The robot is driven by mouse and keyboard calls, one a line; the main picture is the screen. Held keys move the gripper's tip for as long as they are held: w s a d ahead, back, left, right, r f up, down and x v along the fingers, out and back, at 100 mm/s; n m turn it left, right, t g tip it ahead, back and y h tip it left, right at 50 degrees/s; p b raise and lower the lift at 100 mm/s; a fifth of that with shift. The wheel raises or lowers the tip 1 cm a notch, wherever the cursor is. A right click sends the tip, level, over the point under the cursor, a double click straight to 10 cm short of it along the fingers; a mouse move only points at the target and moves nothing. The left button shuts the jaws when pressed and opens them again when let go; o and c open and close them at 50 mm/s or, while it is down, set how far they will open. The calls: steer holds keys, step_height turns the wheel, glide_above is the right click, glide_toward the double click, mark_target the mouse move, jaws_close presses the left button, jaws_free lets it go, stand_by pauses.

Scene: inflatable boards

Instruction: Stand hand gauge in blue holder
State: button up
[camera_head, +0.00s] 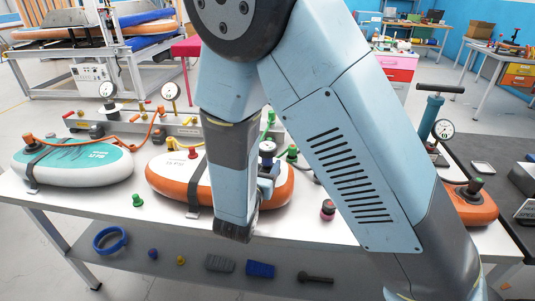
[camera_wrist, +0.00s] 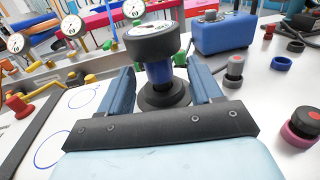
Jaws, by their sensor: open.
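The hand gauge (camera_wrist: 153,44) has a thick black head and a short blue neck. It stands upright on a round black base, close in front of the wrist camera. My gripper (camera_wrist: 160,76) is open, with one blue-grey finger on each side of the gauge's neck. I cannot tell whether either finger touches it. In the head view, my gripper (camera_head: 267,170) is over the orange board's right part, partly hidden by my arm. A low blue ring (camera_wrist: 282,63) on the white table may be the blue holder.
A blue box (camera_wrist: 225,33) stands behind the gauge. A grey holder (camera_wrist: 233,76) and a pink holder (camera_wrist: 300,132) with a knob stand to the right. An orange board (camera_head: 166,178) and a teal board (camera_head: 75,162) lie on the table, near hoses and gauges.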

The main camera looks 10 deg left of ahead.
steer(key=shift+w+d, duration=0.2)
steer(key=shift+w, duration=1.15)
steer(key=shift+w+d, duration=0.15)
steer(key=shift+w, duration=1.2)
steer(key=c, duration=1.1)
